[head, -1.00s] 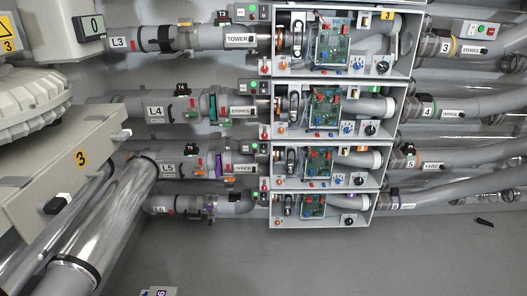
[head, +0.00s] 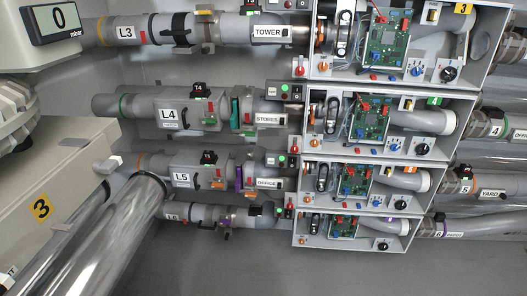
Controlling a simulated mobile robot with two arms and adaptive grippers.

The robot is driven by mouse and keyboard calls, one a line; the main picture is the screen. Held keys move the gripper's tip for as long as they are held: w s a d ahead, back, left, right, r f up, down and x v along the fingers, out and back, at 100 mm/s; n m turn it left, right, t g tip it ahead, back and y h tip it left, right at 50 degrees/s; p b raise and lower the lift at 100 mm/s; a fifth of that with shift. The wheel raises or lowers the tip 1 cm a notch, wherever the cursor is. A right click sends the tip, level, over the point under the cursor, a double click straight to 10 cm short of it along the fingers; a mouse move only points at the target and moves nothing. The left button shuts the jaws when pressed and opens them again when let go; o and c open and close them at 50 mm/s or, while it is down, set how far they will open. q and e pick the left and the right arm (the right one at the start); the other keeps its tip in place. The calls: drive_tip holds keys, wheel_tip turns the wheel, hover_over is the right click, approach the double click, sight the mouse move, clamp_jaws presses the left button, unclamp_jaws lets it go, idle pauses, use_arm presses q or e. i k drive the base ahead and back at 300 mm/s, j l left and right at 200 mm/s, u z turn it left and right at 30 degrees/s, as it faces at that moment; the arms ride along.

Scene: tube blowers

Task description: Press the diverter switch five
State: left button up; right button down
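The third pipe row from the top carries an L5 label (head: 182,180) and an OFFICE label (head: 268,183). The open grey box (head: 297,178) of this row holds a green circuit board (head: 350,184), a blue knob (head: 374,204), a black knob (head: 400,205) and an orange knob (head: 304,196). I see no readable text naming diverter switch five. Neither of my grippers is in view.
Similar rows stand above and below, with labels TOWER (head: 268,32), L4 (head: 170,115) and L6 (head: 172,218). The grey floor (head: 220,275) at bottom centre looks clear.

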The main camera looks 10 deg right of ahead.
sight(292, 161)
drive_tip(key=i+l+u, duration=0.3)
drive_tip(key=i, duration=0.2)
drive_tip(key=i+l+u, duration=0.3)
drive_tip(key=i+l, duration=0.05)
drive_tip(key=i, duration=0.1)
